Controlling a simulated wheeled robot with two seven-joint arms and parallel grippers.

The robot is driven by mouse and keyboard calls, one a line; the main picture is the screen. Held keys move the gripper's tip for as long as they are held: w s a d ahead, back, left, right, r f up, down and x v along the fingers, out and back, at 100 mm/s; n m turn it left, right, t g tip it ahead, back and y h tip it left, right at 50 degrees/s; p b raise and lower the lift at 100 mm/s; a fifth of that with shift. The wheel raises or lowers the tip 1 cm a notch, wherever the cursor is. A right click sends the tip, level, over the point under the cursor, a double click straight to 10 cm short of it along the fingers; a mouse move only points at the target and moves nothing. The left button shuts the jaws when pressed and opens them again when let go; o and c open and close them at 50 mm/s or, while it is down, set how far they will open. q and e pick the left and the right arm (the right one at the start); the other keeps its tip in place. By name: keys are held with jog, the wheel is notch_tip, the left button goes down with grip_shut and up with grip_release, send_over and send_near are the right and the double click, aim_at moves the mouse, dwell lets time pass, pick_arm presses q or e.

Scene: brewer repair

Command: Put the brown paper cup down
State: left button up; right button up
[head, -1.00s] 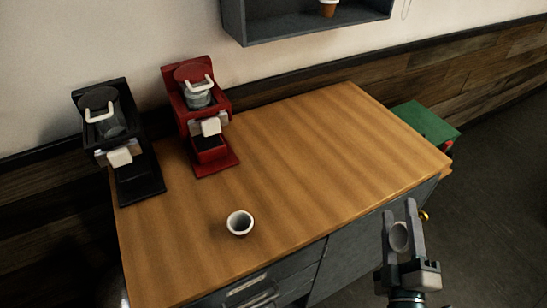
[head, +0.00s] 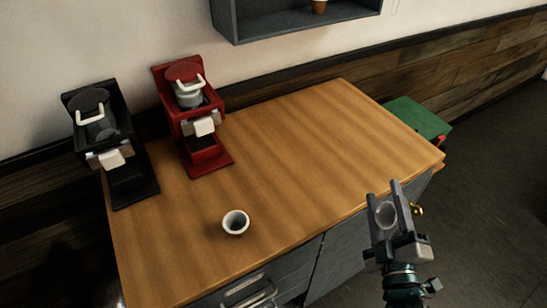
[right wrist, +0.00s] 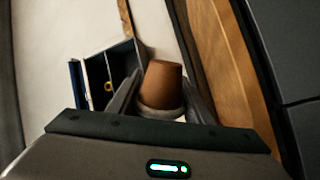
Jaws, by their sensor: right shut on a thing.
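The brown paper cup (right wrist: 163,83) is between the fingers of my right gripper in the right wrist view, its brown side and pale rim showing. In the head view the cup's round opening (head: 385,214) shows between the two fingers. My right gripper (head: 388,208) is shut on the cup. It holds the cup beside the front right edge of the wooden counter (head: 300,140), apart from the top. My left gripper is not in view.
A white cup (head: 235,222) stands near the counter's front edge. A black brewer (head: 110,150) and a red brewer (head: 190,120) stand at the back left. A wall shelf (head: 290,20) hangs above. A green-topped box (head: 418,120) is beyond the right end. The counter's middle and right are clear.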

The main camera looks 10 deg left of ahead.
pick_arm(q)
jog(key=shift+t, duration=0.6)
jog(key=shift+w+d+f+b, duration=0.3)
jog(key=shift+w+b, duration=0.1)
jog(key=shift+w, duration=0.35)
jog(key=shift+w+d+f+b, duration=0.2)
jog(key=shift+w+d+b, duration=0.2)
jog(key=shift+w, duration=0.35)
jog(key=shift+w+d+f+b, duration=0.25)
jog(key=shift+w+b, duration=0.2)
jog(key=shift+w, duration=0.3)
pick_arm(e)
jog(key=w+a+r+m+g+y, duration=0.3)
jog(key=w+a+g+y, duration=0.4)
jog(key=w, duration=0.5)
jog(key=shift+w+a+r+m+y, duration=0.15)
jog(key=shift+w+a+m+y, duration=0.35)
jog(key=shift+a+y, duration=0.85)
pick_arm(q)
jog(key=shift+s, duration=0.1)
pick_arm(e)
jog(key=shift+s+d, duration=0.1)
jog(key=shift+d, duration=0.05)
